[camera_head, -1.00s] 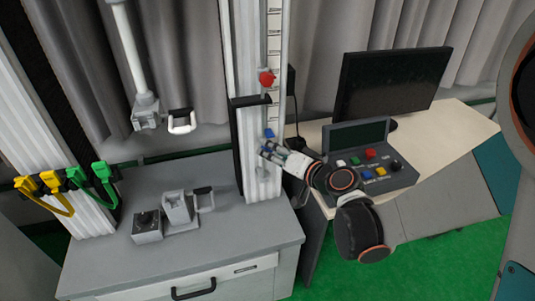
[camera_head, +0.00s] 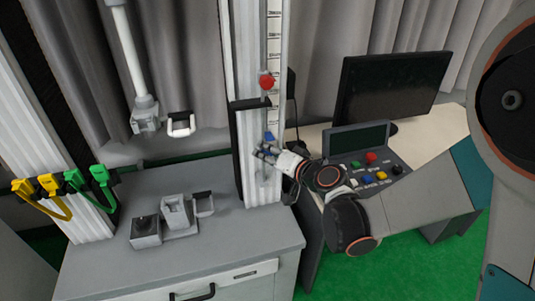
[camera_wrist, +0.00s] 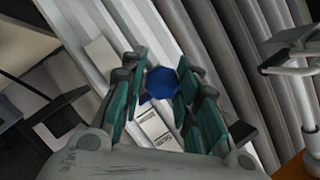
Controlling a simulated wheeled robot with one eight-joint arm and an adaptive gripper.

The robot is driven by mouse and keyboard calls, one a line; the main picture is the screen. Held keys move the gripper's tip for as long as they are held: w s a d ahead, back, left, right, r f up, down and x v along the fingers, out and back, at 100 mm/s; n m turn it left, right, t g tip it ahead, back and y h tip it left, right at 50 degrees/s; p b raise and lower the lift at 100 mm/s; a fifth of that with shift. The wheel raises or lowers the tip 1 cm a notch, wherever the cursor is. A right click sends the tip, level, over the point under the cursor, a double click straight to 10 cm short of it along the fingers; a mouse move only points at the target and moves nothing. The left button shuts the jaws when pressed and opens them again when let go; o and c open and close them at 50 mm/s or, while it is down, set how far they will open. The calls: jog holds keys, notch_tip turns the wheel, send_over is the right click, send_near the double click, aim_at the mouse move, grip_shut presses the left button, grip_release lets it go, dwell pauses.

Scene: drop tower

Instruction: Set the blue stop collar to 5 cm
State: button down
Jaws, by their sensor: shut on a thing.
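The blue stop collar (camera_head: 268,136) sits low on the rod beside the white scale strip (camera_head: 273,60), on the tower's right column. It shows as a blue knob in the wrist view (camera_wrist: 175,83). My gripper (camera_head: 264,152) reaches it from the right. In the wrist view my gripper (camera_wrist: 165,88) has its two green-padded fingers on either side of the knob, shut on it. The scale's figures are too small to read. A red stop collar (camera_head: 267,81) sits higher on the same rod.
A control box (camera_head: 372,172) with coloured buttons and a monitor (camera_head: 395,82) stand on the desk at right. Clamps (camera_head: 174,212) rest on the grey cabinet (camera_head: 230,235). A black bracket (camera_head: 236,150) is on the column just left of the collar.

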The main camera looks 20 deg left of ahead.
notch_tip(320, 180, up, 7)
jog(key=p, duration=0.4)
jog(key=shift+r, duration=0.1)
jog(key=c, duration=1.2)
grip_release()
jog(key=shift+a, duration=0.15)
jog(key=shift+c, duration=0.2)
jog(key=shift+s, duration=0.1)
jog(key=v, duration=1.2)
